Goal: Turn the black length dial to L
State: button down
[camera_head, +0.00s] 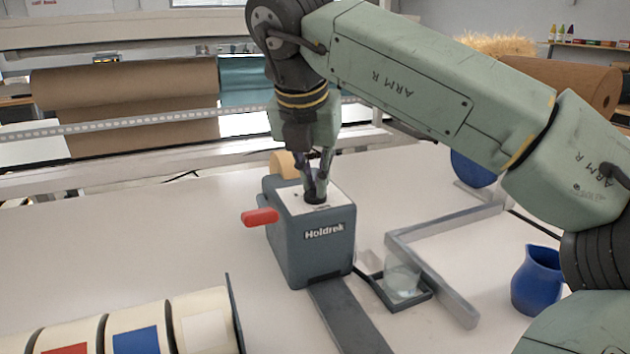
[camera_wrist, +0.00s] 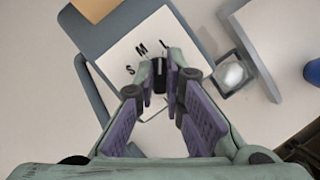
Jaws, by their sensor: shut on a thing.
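The black length dial (camera_head: 315,199) sits on the white top plate of the grey Holdrek machine (camera_head: 318,250). My gripper (camera_head: 317,184) points down onto it from above, with its fingers closed around the dial's sides. In the wrist view the dial (camera_wrist: 159,76) shows between the fingertips of my gripper (camera_wrist: 160,82). The letters S, M and L (camera_wrist: 146,58) are printed in an arc beyond the dial, S at the left and L at the right, partly beside a finger. A pale mark on the dial faces the letters, but I cannot tell exactly which one.
A red lever (camera_head: 260,217) sticks out of the machine's left side. A clear cup in a dark tray (camera_head: 388,301) and a grey angle rail (camera_head: 448,296) stand to the right, with a blue jug (camera_head: 538,281) further right. Rolls (camera_head: 205,325) lie front left.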

jog(key=shift+f+m, duration=0.15)
jog(key=shift+m, duration=0.45)
jog(key=shift+h, duration=0.3)
jog(key=c, duration=1.7)
grip_release()
jog(key=shift+f, duration=0.1)
